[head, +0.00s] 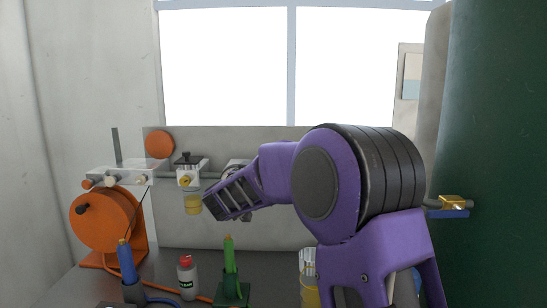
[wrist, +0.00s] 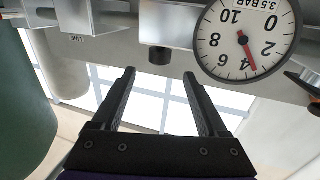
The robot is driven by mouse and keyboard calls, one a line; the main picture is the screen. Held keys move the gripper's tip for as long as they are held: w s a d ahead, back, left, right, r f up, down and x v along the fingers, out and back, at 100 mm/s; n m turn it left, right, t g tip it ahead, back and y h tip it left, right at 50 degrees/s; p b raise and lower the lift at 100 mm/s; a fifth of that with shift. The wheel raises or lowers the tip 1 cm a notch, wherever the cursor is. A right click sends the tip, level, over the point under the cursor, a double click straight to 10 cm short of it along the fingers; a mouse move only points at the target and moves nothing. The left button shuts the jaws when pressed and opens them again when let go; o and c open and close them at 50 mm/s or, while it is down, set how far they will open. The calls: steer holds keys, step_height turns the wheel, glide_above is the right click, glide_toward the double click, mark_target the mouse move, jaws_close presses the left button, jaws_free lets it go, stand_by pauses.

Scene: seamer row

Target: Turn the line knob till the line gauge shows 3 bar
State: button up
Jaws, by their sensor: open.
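A round white gauge (wrist: 245,40) with a 0 to 10 scale fills the upper right of the wrist view, upside down. Its red needle lies between 2 and 4, nearer 4. A tag at the gauge's edge reads 3.5 BAR. A small label reading LINE (wrist: 78,50) sits on the panel at left.
An orange reel (head: 105,218) stands at left. A blue tool (head: 127,262), a bottle (head: 187,277) and a green tool (head: 230,258) stand on the bench. A brass fitting (head: 453,202) is at right, by a large green surface (head: 500,130).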

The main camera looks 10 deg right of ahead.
steer(key=x, duration=1.1)
steer(key=shift+w+d+p, duration=0.25)
steer(key=shift+w+p, duration=0.05)
steer(key=shift+w, duration=0.05)
jaws_close()
